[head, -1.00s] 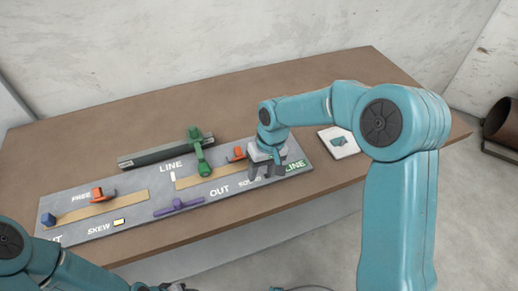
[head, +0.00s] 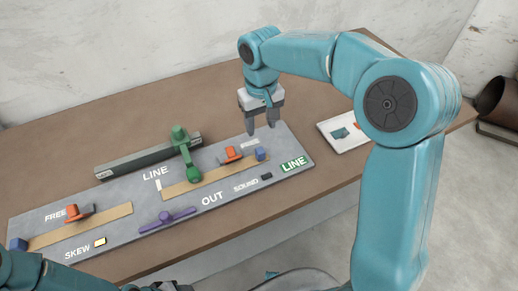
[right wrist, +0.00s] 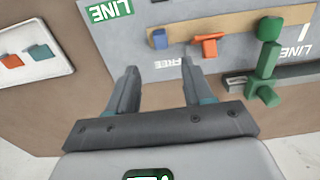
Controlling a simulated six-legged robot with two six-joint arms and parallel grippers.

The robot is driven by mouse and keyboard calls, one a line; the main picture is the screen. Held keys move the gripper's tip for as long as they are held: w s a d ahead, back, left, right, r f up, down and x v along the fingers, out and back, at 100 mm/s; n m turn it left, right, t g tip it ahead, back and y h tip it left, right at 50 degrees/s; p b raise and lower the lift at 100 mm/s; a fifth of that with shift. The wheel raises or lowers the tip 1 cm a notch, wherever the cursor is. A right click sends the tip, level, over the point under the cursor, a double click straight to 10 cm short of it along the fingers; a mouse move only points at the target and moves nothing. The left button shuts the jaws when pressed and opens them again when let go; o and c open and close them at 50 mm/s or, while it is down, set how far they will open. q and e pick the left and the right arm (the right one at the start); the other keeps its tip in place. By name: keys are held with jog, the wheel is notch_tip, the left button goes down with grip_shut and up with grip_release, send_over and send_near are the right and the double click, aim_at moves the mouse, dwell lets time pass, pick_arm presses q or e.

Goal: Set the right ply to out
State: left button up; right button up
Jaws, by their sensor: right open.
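On the grey panel (head: 110,222), the right tan strip (head: 200,182) carries an orange slider (head: 230,155) toward its right end, with a small blue block (head: 260,154) to its right. A FREE label lies beside them, with OUT in front of the strip. My right gripper (head: 261,128) is open and empty, above the panel's back edge, apart from both pieces. The right wrist view shows the orange slider (right wrist: 208,45) and the blue block (right wrist: 159,39) beyond the open fingers (right wrist: 160,75). My left gripper (head: 168,287) only just shows at the bottom edge.
The left tan strip (head: 100,218) has another orange slider (head: 76,214) and blue block (head: 18,244). A purple handle (head: 168,218) lies at the front. A white card (head: 345,134) lies right.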

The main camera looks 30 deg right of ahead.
aim_at(261, 151)
notch_tip(261, 151, down, 11)
jog(key=shift+s+r, duration=0.1)
jog(key=shift+r, duration=0.05)
jog(key=shift+w+a+f, duration=0.1)
jog(key=shift+w+f, duration=0.15)
jog(key=shift+f, duration=0.4)
jog(key=shift+s+r, duration=0.1)
jog(key=shift+s, duration=0.05)
